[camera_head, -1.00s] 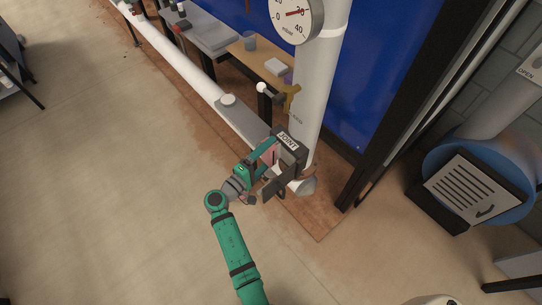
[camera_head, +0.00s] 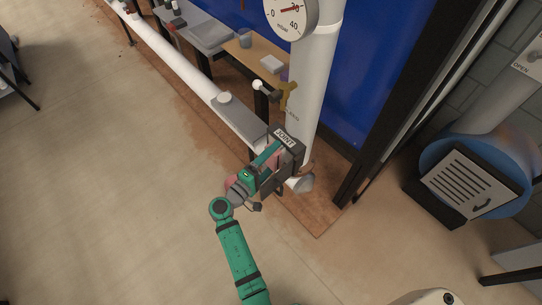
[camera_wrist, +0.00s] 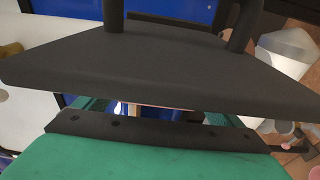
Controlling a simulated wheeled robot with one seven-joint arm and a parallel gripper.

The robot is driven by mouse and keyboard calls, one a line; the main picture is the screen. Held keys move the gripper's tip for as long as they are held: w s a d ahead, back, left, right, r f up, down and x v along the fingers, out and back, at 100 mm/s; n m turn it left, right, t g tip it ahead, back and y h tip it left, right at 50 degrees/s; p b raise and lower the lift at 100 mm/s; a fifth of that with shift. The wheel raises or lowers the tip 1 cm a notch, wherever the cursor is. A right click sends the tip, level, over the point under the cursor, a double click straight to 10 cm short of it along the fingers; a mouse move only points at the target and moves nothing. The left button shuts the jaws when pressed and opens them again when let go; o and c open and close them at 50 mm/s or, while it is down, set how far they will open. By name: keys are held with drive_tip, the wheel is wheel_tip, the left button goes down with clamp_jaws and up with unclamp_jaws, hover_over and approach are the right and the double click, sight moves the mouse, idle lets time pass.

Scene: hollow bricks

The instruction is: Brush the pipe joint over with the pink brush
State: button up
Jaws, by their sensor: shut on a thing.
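The pipe joint is at the foot of the white upright pipe, behind a dark block with a "JOINT" label (camera_head: 285,138). My gripper (camera_head: 270,168) is right at this block and overlaps it in the head view. Its jaws are shut on the pink brush. A pink part (camera_head: 231,184) shows beside my wrist, and a thin pink strip (camera_wrist: 165,107) shows in the wrist view. Most of the brush, including its bristles, is hidden. I cannot tell whether the brush touches the joint.
A long white pipe (camera_head: 180,65) runs to the upper left. A blue round unit (camera_head: 475,175) stands at the right.

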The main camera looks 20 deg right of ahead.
drive_tip(key=shift+s+d, duration=0.3)
drive_tip(key=shift+s, duration=0.45)
drive_tip(key=shift+s+d, duration=0.25)
drive_tip(key=shift+s, duration=0.45)
drive_tip(key=shift+w+a, duration=0.3)
drive_tip(key=shift+w, duration=0.55)
drive_tip(key=shift+w+a, duration=0.25)
drive_tip(key=shift+w, duration=0.55)
drive_tip(key=w+v, duration=0.1)
drive_tip(key=v, duration=0.8)
drive_tip(key=shift+a, duration=0.35)
drive_tip(key=shift+w, duration=0.1)
idle(0.4)
